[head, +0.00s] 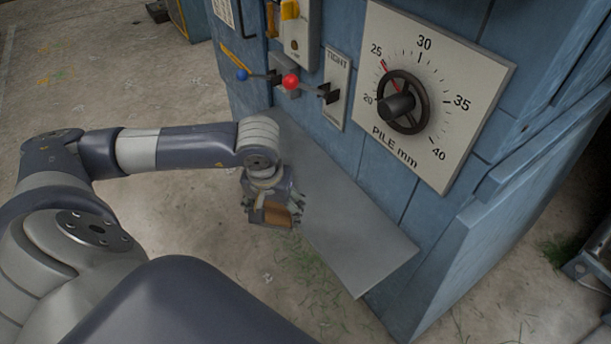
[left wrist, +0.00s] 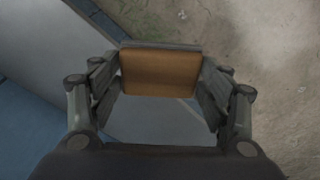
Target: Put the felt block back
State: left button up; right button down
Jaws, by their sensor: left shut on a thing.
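The felt block (left wrist: 160,75) has a brown-orange face with a grey layer along one edge. It sits between the two fingers of my left gripper (left wrist: 160,92), which is shut on it. In the head view the block (head: 271,213) shows partly between the fingers of my left gripper (head: 273,212). The gripper is at the left edge of the grey metal shelf (head: 358,240) on the blue machine. I cannot tell its height above the shelf. My right gripper is not in view.
The blue machine (head: 386,195) carries a PILE mm dial (head: 403,101) with a black handwheel. A red-knobbed lever (head: 291,82), a blue-knobbed lever (head: 242,75) and a TIGHT plate (head: 337,84) are to its left. The shelf is bare. Concrete floor with grass bits lies around.

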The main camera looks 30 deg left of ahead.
pick_arm(q)
jog(key=shift+s+a+r, duration=0.15)
jog(key=shift+s+a, duration=0.45)
jog(key=shift+a, duration=0.05)
jog(key=shift+w+p, duration=0.2)
jog(key=shift+p, duration=0.1)
send_over(305, 184)
jog(key=s, duration=0.1)
jog(key=shift+s+d+f, duration=0.2)
jog(key=shift+f, duration=0.6)
jog(key=shift+w, duration=0.25)
notch_tip(305, 184, down, 3)
jog(key=shift+f, duration=0.15)
jog(key=shift+w+f, duration=0.1)
jog(key=shift+f, duration=0.05)
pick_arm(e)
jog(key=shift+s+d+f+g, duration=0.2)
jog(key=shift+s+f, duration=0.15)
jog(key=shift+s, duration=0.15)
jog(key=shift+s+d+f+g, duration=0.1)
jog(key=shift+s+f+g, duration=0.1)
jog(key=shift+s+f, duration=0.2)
pick_arm(q)
jog(key=shift+f+b, duration=0.1)
jog(key=shift+b, duration=0.2)
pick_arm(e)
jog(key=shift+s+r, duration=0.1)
